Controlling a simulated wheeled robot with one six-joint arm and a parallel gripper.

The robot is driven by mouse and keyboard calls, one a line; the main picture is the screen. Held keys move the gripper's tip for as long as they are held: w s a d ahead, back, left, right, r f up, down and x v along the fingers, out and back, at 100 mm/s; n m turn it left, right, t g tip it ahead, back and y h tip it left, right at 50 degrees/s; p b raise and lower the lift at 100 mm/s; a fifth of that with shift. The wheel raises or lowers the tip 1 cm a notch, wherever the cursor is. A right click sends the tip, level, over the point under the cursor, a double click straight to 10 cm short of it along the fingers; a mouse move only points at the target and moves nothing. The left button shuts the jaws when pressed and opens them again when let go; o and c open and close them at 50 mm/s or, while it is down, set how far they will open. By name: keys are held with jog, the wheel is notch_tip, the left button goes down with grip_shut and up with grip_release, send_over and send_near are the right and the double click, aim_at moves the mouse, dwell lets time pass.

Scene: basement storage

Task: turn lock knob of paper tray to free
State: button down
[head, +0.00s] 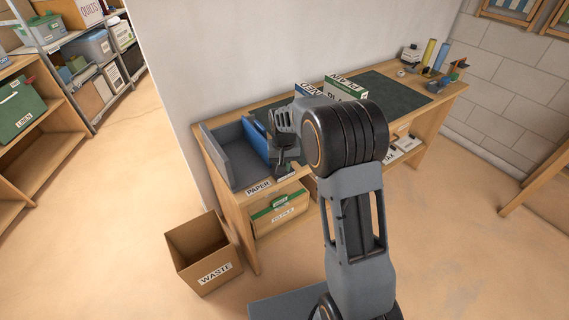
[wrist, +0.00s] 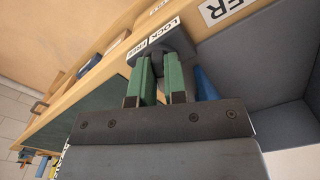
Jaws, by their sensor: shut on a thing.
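The grey paper tray (head: 222,150) sits at the left end of the desk, above a PAPER label (head: 258,187). In the wrist view its grey wall (wrist: 245,55) shows at the right. The dark lock knob (wrist: 172,46) is at the desk's front edge, beside a small plate (wrist: 152,37) with the words LOCK and FREE. My gripper (wrist: 164,75) has its green-padded fingers shut on the knob, one on each side. In the head view my gripper (head: 286,160) is at the tray's right end. The fingers hide part of the knob, and I cannot tell which word it points to.
Blue folders or dividers (head: 256,140) stand in the tray close to my gripper. A dark mat (head: 385,95) and several boxes are farther right on the desk. A WASTE box (head: 205,255) stands on the floor at the left. The floor in front is mostly clear.

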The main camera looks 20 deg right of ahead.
jog(key=shift+w+r+m, duration=0.1)
jog(key=shift+m, duration=0.3)
jog(key=c, duration=1.2)
grip_release()
jog(key=shift+o, duration=0.2)
notch_tip(320, 180, up, 14)
jog(key=p, duration=0.1)
